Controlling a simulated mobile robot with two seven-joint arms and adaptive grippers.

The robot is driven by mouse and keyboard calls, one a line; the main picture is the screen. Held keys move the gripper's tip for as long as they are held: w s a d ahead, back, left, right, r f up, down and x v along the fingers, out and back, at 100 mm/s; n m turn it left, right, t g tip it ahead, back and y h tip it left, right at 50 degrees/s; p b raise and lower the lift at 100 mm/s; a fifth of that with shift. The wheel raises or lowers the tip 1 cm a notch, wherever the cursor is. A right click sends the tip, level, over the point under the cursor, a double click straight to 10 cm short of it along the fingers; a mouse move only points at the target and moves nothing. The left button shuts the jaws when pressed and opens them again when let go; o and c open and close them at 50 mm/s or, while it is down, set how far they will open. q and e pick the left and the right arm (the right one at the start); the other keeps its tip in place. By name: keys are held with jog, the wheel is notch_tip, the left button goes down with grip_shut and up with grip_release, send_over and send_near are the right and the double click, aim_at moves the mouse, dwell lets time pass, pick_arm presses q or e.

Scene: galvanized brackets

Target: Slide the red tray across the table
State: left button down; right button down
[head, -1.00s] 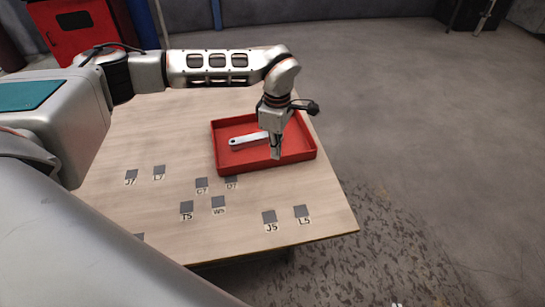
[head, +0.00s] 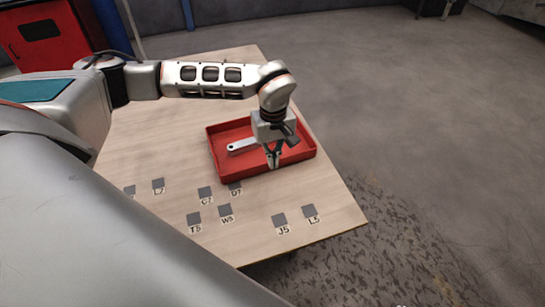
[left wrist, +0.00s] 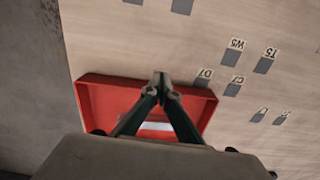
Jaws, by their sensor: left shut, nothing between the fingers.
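The red tray (head: 224,164) lies flat on the wooden table, close to its right edge in the head view. It also shows in the left wrist view (left wrist: 100,105), partly covered by the gripper. A silvery metal bar with a rounded end (head: 241,146) lies inside the tray. My left gripper (head: 273,163) points down at the tray's near wall, shut and empty. In the left wrist view its fingertips (left wrist: 161,80) overlap the tray's rim; I cannot tell whether they touch it. My right gripper is out of view.
The table (head: 160,232) has several dark labelled squares, including J5 (head: 279,220), L5 (head: 310,211) and D7 (head: 235,187), in front of the tray. A red cabinet (head: 35,35) stands at the back left.

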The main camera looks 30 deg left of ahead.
pick_arm(q)
notch_tip(320, 180, down, 7)
jog(key=shift+s+f, duration=0.1)
jog(key=shift+w+a+f, duration=0.2)
jog(key=shift+w+a, duration=0.85)
jog(key=shift+a, duration=0.05)
jog(key=shift+w+a, duration=0.3)
jog(key=shift+a, duration=0.1)
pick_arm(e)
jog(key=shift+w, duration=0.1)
